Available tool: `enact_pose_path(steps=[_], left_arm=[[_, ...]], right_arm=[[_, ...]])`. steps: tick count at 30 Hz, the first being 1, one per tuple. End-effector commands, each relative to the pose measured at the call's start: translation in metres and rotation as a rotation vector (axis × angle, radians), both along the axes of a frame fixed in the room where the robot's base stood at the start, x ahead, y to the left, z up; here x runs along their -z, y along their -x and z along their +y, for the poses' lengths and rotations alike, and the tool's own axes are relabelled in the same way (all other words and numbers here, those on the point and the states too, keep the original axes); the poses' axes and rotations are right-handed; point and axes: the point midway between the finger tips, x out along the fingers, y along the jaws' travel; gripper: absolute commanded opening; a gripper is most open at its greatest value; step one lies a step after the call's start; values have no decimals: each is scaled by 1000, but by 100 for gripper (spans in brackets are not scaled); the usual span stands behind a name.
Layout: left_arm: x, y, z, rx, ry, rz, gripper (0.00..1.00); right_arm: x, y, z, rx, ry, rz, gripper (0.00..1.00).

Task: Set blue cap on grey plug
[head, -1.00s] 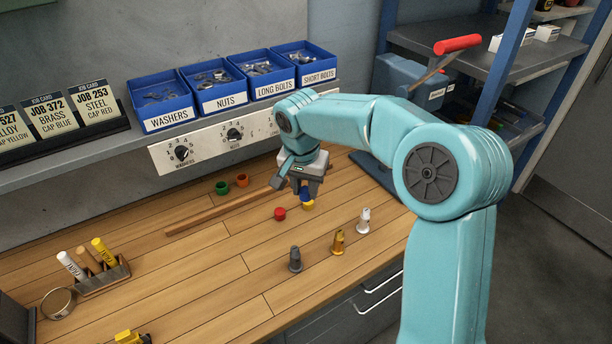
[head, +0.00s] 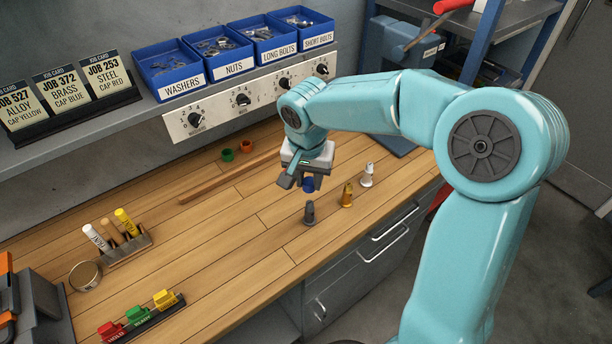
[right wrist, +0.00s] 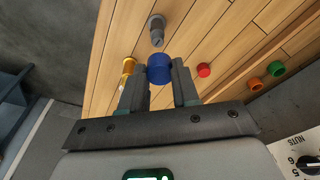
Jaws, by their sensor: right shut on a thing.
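The blue cap (head: 308,185) is held between the fingertips of my right gripper (head: 307,181), above the bench. It also shows between the two fingers in the right wrist view (right wrist: 159,68). The grey plug (head: 309,213) stands upright on the bench, just below the cap in the head view. In the right wrist view the grey plug (right wrist: 156,30) shows beyond the cap, with a gap between them in the picture. My left gripper is not in view.
A brass plug (head: 347,196) and a pale plug (head: 368,175) stand right of the grey plug. A red cap (right wrist: 204,70) lies near the gripper. Green (head: 227,155) and orange (head: 246,146) caps sit farther back, behind a wooden strip (head: 230,177).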

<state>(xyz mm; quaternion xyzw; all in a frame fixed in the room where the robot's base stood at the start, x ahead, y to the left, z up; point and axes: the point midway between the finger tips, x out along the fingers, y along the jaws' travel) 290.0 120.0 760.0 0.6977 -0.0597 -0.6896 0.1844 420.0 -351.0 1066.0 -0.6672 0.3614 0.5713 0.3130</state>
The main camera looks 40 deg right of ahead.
Motion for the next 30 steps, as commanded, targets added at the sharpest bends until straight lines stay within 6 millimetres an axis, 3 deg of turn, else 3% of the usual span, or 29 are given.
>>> enact_pose_path(steps=[18,30], left_arm=[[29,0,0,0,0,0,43],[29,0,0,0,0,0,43]], right_arm=[[42,1,-3,1,-2,3,2],[42,1,-1,1,-1,2,2]])
